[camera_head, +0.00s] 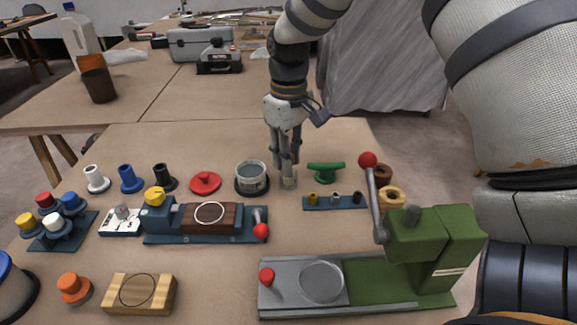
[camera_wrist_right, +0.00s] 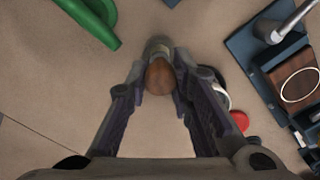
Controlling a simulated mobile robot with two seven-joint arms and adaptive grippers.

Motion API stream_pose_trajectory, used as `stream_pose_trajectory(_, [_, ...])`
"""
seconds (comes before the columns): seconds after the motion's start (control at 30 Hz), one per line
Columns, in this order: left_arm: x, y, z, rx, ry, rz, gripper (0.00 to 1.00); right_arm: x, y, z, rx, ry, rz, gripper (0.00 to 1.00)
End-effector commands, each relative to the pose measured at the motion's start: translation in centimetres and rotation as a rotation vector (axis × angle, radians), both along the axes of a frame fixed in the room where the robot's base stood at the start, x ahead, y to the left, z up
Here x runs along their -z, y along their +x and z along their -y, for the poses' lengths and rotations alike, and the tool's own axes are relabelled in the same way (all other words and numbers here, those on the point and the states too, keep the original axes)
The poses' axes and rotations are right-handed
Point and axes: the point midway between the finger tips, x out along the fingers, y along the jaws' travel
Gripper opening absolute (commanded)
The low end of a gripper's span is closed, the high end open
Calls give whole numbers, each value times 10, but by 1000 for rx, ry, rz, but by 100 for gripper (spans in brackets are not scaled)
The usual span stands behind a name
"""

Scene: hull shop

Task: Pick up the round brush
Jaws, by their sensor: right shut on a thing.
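The round brush (camera_wrist_right: 159,75) has a rounded brown wooden top and a grey band, seen end-on in the right wrist view. My right gripper (camera_wrist_right: 158,88) is shut on it, with one finger on each side. In the head view, my right gripper (camera_head: 286,160) points down at the table between a grey round tin and a green handle. The pale lower end of the brush (camera_head: 289,183) shows under the fingertips, at or just above the table; I cannot tell if it touches. The rest of the brush is hidden by the fingers. My left gripper is out of view.
The grey tin (camera_head: 251,178) is close on the left, the green handle (camera_head: 326,172) close on the right. A blue rack (camera_head: 335,203) and a green press with a red-knobbed lever (camera_head: 432,250) stand nearer. A wood-topped blue fixture (camera_head: 207,224) lies front left. Bare table lies behind.

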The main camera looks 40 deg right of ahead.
Motion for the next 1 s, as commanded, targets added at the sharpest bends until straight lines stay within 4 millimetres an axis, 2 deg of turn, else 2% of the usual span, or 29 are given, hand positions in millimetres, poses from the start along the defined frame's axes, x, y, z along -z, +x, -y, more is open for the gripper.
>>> stream_pose_trajectory(0.17, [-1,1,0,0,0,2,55,-5,0,0,0,0,1,0])
stream_pose_trajectory(0.27, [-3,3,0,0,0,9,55,-19,1,0,0,-1,3,0])
stream_pose_trajectory(0.33, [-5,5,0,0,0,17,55,-36,1,0,0,-1,6,0])
stream_pose_trajectory(0.57, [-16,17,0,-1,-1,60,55,-99,-9,-51,-3,-4,10,0])
stream_pose_trajectory(0.7, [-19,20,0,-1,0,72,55,-114,-17,-94,-3,-4,3,0])
stream_pose_trajectory(0.8, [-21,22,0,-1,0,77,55,-123,-21,-116,-2,-3,2,0])
stream_pose_trajectory(1.0, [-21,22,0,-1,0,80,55,-130,-24,-136,0,-1,-2,0])
